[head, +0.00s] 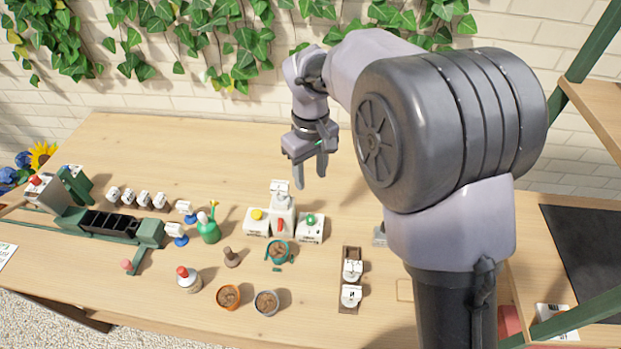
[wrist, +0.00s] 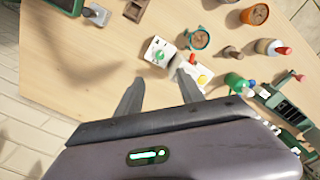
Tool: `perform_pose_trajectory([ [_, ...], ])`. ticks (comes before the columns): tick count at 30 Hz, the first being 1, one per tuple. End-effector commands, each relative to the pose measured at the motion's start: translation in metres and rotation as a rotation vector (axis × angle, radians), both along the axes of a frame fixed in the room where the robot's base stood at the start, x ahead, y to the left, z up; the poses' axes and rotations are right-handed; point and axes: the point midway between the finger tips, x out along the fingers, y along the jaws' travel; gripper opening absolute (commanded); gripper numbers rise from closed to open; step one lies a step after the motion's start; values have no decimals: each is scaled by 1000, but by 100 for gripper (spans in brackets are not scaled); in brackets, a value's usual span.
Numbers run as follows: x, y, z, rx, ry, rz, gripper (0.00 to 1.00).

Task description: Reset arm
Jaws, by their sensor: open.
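My gripper (head: 311,168) hangs above the back part of the wooden table (head: 200,145) in the head view, pointing down. Its two fingers are apart with nothing between them. In the wrist view my gripper (wrist: 160,95) also shows both fingers spread and empty. The device with a yellow button (head: 257,216), a red part and a green button (head: 311,220) stands in front of the gripper and apart from it. In the wrist view the green-button box (wrist: 159,53) lies beyond the fingertips. My arm hides part of the table on the right.
An orange pot (head: 228,297), a grey pot (head: 266,302) and a teal pot (head: 279,252) stand near the front. A green spray bottle (head: 208,230) and a dark green tray rack (head: 105,223) are at left. A wooden holder (head: 349,281) is front centre. The back of the table is clear.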

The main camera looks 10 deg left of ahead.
Motion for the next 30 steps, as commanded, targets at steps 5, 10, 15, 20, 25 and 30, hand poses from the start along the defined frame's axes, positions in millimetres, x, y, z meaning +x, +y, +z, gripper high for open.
perform_pose_trajectory([
  [5,0,0,-1,0,0,0,45],
  [10,0,0,-1,0,0,0,45],
  [15,-16,-40,42,60,-56,-167,45],
  [20,-95,-128,105,216,-184,-602,45],
  [25,-182,-179,105,375,-295,-987,45],
  [30,-219,-193,89,455,-344,-1162,45],
])
